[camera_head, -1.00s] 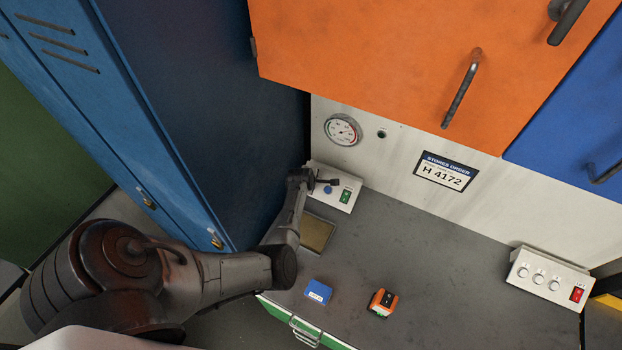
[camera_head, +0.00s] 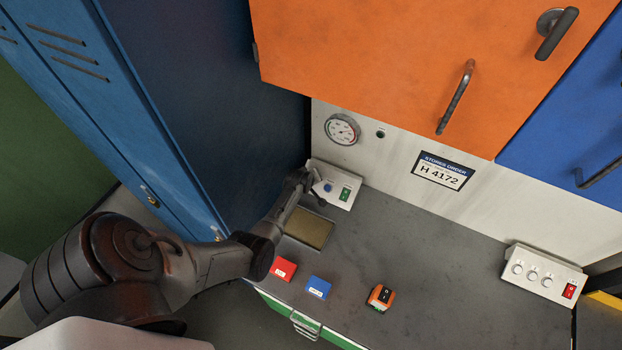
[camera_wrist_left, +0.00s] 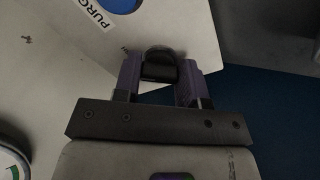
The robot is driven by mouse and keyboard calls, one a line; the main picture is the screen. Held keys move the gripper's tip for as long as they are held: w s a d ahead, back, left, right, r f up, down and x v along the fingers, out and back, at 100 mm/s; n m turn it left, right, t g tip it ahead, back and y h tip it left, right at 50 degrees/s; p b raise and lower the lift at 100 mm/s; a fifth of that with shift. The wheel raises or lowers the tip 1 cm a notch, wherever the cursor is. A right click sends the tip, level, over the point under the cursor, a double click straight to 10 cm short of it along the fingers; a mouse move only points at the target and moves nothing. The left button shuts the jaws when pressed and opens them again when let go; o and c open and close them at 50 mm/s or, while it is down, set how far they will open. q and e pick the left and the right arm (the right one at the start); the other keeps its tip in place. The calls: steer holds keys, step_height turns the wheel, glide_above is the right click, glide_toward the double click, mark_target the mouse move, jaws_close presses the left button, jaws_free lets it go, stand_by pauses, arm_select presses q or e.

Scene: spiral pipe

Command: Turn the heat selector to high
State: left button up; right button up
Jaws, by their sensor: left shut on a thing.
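A white control box (camera_head: 340,180) stands at the back left of the bench, with a blue button (camera_head: 328,187) and a green switch (camera_head: 345,194). My left gripper (camera_head: 318,190) is at the left end of this box. In the left wrist view my left gripper (camera_wrist_left: 160,80) is shut on a dark round knob (camera_wrist_left: 160,66) at the white panel's edge. The panel (camera_wrist_left: 185,25) has a blue button and a partly cut-off "PURG" label. No heat label or knob marking is readable. My right gripper is not in view.
A blue locker (camera_head: 215,90) stands close on the left. An orange cabinet (camera_head: 400,60) overhangs the back. Red (camera_head: 282,268), blue (camera_head: 317,288) and orange (camera_head: 381,297) blocks lie near the front edge.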

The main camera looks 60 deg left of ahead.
arm_select(q)
steer(key=shift+m, duration=0.6)
steer(key=o, duration=0.9)
steer(key=shift+s, duration=0.1)
steer(key=shift+s+d+r+p, duration=0.1)
steer(key=shift+d+r+p, duration=0.05)
steer(key=shift+r+p, duration=0.2)
steer(key=p+v, duration=0.1)
steer(key=v, duration=1.2)
steer(key=shift+s+f+p, duration=0.1)
steer(key=shift+p, duration=0.25)
